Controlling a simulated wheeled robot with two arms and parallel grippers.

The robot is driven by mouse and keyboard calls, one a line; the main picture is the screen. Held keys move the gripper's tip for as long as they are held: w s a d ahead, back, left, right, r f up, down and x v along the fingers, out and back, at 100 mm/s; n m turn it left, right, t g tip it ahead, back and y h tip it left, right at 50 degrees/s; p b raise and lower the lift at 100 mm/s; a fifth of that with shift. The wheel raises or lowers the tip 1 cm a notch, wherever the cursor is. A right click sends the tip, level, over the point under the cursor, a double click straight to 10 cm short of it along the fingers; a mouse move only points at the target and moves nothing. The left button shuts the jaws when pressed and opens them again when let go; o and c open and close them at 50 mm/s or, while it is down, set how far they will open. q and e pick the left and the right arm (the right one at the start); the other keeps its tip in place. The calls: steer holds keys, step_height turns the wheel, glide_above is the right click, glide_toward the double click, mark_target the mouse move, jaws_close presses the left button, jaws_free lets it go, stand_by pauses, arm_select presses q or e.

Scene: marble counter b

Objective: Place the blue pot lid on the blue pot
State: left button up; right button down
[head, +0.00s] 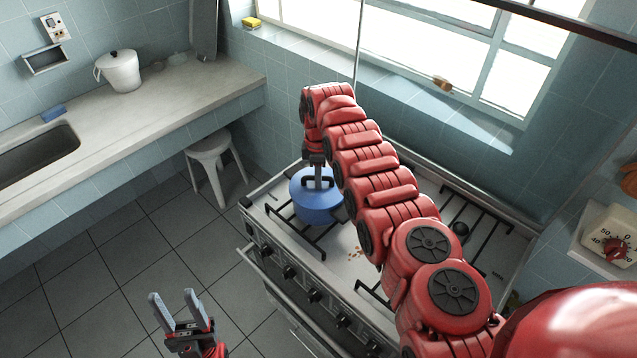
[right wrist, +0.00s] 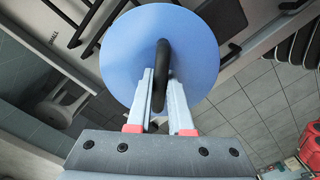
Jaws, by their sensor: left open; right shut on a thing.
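In the right wrist view the lid (right wrist: 195,45) is a round blue disc with a black loop handle (right wrist: 161,75). My right gripper (head: 318,176) points down from above and is shut on that handle, a finger on each side. The lid hides the pot in the right wrist view. My left gripper (head: 174,298) is open and empty, over the floor left of the stove.
The stove (head: 340,258) has black grates and front knobs, with small brown crumbs (head: 354,252) on its top. My right arm covers much of its right side. A white stool (head: 209,158) and a counter (head: 190,92) with a white pot (head: 121,71) stand left.

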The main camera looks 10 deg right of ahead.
steer(key=shift+r, duration=0.1)
steer(key=shift+f, duration=0.2)
steer(key=c, duration=0.8)
jaws_free()
steer(key=shift+r, duration=0.1)
